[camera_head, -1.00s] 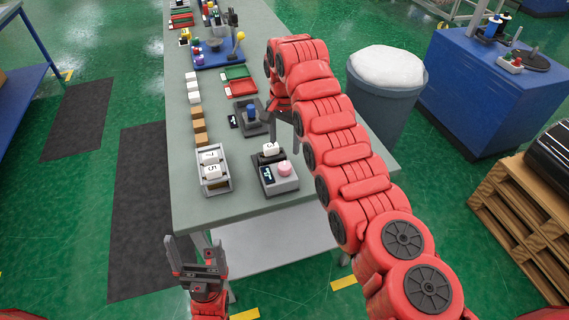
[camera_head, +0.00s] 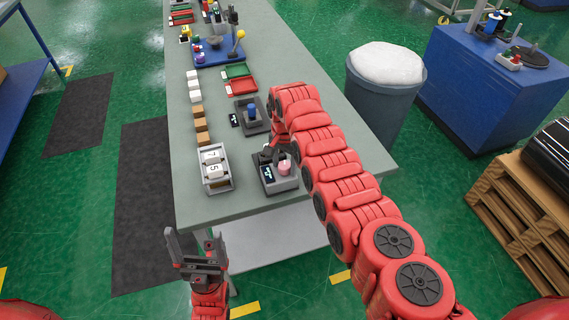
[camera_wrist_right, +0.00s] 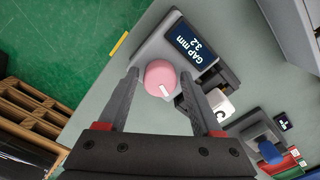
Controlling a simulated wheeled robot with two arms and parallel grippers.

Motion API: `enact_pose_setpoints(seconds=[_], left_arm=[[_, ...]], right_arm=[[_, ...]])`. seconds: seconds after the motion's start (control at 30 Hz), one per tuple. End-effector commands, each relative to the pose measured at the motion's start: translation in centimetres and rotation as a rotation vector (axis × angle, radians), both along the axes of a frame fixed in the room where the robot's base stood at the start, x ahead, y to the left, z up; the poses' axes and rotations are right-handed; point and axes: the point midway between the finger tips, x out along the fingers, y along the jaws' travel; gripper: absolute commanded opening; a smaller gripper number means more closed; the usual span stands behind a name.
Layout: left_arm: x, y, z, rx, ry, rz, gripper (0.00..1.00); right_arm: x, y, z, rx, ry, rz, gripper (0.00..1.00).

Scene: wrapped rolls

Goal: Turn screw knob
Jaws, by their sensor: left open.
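The pink screw knob (camera_wrist_right: 160,78) sits on a grey device whose display (camera_wrist_right: 192,44) reads "GAP mm 3.2". The knob also shows in the head view (camera_head: 284,167), near the front of the table. My right gripper (camera_wrist_right: 163,80) is open, with one finger on each side of the knob; I cannot tell whether they touch it. A white block (camera_wrist_right: 222,104) is beside the knob in the device's dark jaws. In the head view the right arm hides part of the device. My left gripper (camera_head: 194,240) is open and empty in front of the table.
A tray (camera_head: 214,184) with white numbered blocks stands left of the device. A second device with a blue knob (camera_head: 252,110) is behind it. Brown and white blocks line the table's left side. A grey bin (camera_head: 384,100) stands right of the table.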

Motion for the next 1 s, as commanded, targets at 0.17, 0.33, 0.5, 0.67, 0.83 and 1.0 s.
enact_pose_setpoints(seconds=[0.17,0.33,0.5,0.67,0.83,1.0], left_arm=[[0.0,0.0,0.0,0.000,0.000,0.000,0.92],[0.0,0.0,0.0,0.000,0.000,0.000,0.92],[0.0,0.0,-0.1,0.000,0.000,0.000,0.92],[0.0,0.0,-0.6,0.000,0.000,0.000,0.92],[0.0,0.0,-1.7,0.000,0.000,0.000,0.92],[0.0,0.0,-3.4,0.000,0.000,0.000,0.92]], right_arm=[[0.0,0.0,0.0,0.000,0.000,0.000,0.32],[0.0,0.0,0.0,0.000,0.000,0.000,0.02],[0.0,0.0,0.0,0.000,-0.001,0.003,0.00],[0.1,0.0,-0.1,0.001,-0.003,0.032,0.00],[0.2,0.0,-0.3,0.001,-0.006,0.110,0.00],[0.1,0.0,-0.5,0.001,-0.003,0.242,0.00]])
